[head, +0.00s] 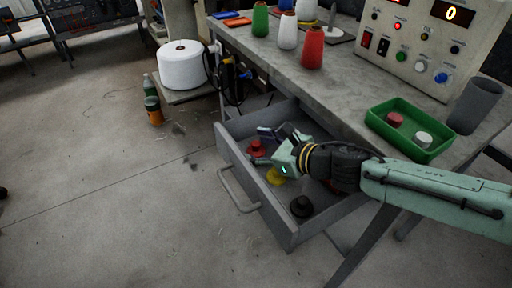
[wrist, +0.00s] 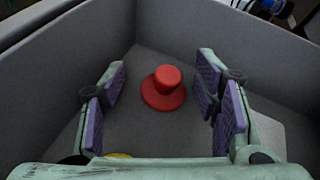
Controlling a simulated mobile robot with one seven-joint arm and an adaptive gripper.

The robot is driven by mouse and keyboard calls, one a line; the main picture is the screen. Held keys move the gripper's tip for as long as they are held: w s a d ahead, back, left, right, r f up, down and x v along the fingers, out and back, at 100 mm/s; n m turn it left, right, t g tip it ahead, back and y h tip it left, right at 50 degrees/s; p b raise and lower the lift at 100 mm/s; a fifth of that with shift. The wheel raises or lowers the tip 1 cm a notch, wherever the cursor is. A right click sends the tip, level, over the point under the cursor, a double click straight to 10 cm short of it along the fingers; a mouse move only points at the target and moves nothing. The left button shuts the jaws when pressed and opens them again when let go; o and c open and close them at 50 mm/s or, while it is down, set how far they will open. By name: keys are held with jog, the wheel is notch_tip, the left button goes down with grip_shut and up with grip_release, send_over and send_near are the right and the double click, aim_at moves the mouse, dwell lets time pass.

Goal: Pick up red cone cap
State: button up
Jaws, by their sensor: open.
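The red cone cap (head: 256,148) lies in the open grey drawer (head: 226,143), near its far left part. In the wrist view the red cap (wrist: 164,88) stands upright on the drawer floor, with a wide brim and a raised knob. My gripper (head: 266,146) reaches down into the drawer beside the cap. In the wrist view my gripper (wrist: 161,96) is open, with purple pads on both sides of the cap and gaps between pads and cap. Nothing is held.
A yellow cap (head: 275,176) and a black cap (head: 302,206) lie in the same drawer. The drawer walls stand close around my gripper. A green tray (head: 371,120) with red and white caps, and coloured cones including a red cone (head: 312,48), stand on the table above.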

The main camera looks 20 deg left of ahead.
jog(key=shift+c, duration=0.3)
jog(key=c, duration=1)
jog(key=shift+c, duration=0.2)
